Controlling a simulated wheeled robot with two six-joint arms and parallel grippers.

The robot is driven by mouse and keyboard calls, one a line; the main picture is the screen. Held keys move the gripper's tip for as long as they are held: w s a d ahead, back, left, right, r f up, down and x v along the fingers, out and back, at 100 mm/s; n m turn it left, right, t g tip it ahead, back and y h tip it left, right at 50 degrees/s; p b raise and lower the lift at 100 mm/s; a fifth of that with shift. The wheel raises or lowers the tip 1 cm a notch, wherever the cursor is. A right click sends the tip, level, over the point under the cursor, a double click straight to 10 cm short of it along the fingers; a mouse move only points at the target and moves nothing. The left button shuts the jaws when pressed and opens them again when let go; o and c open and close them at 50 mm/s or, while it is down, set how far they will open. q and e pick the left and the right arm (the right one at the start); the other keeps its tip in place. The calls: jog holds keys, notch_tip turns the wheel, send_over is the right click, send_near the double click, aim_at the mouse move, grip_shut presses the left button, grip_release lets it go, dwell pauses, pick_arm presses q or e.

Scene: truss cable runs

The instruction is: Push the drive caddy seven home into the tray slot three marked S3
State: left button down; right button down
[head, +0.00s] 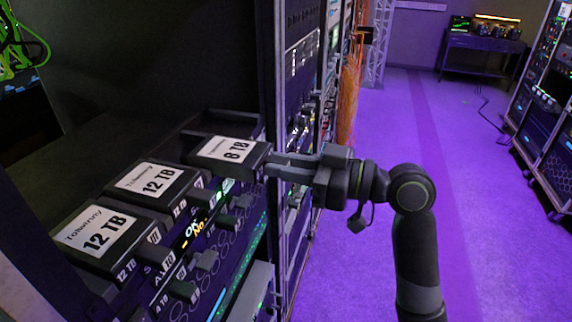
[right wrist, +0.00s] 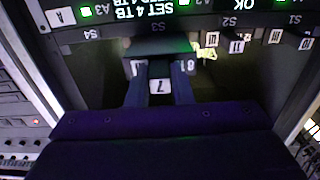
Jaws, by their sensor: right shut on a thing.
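Caddy seven (head: 228,150) is a dark box with a white "8 TB" label on top. It sits in the tray row, beyond two 12 TB caddies. My right gripper (head: 272,166) is shut on its front handle. In the right wrist view, the gripper (right wrist: 160,80) has one finger on each side of the handle, and a "7" tag (right wrist: 159,87) shows between them. The caddy (right wrist: 160,46) stands between the S4 mark (right wrist: 90,33) and the S2 mark (right wrist: 250,20). My left gripper is out of view.
Two 12 TB caddies (head: 152,184) (head: 98,232) stand on the near side of caddy seven. A dark empty bay (head: 222,121) lies just beyond it. Rack posts (head: 281,120) rise close to the right gripper. The purple floor at right is clear near the arm.

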aim_at(243, 159)
jog(key=shift+a, duration=0.1)
jog(key=shift+a+b, duration=0.15)
jog(key=shift+b, duration=0.2)
jog(key=shift+b+x, duration=1.1)
jog(key=shift+x, duration=1.75)
jog(key=shift+w+a+b, duration=0.3)
jog(key=shift+a+b, duration=0.1)
jog(key=shift+a, duration=0.2)
jog(key=c, duration=1.2)
grip_release()
